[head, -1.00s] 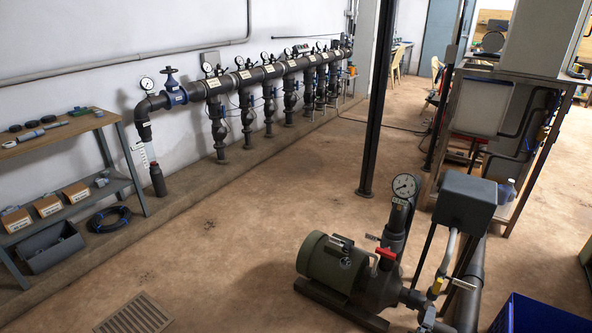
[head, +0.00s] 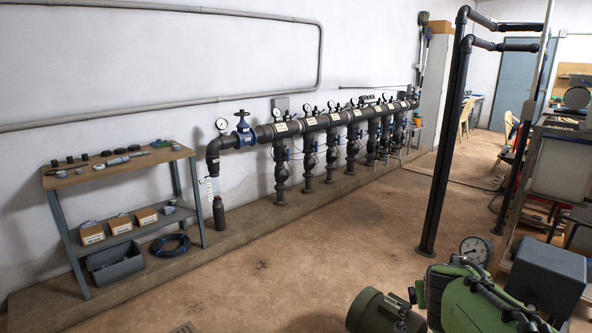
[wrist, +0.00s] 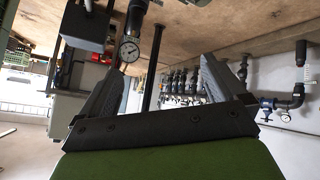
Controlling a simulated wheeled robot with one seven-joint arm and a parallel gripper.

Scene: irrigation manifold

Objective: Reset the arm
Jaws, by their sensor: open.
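My gripper (wrist: 160,68) shows in the wrist view with its two dark fingers spread apart and nothing between them. The wrist picture is upside down. Beyond the fingers, across the floor, are the pressure gauge and the row of manifold valves; the gripper touches neither. In the head view, a green part of my arm (head: 468,298) is at the lower right, in front of the pump area. I cannot make out the fingertips there.
The manifold pipe (head: 310,124) runs along the left wall with several valves. A shelf bench (head: 120,166) with fittings stands at left. The green pump motor (head: 375,312), a gauge (head: 474,249) and a grey box (head: 545,277) are close by at lower right. The middle floor is clear.

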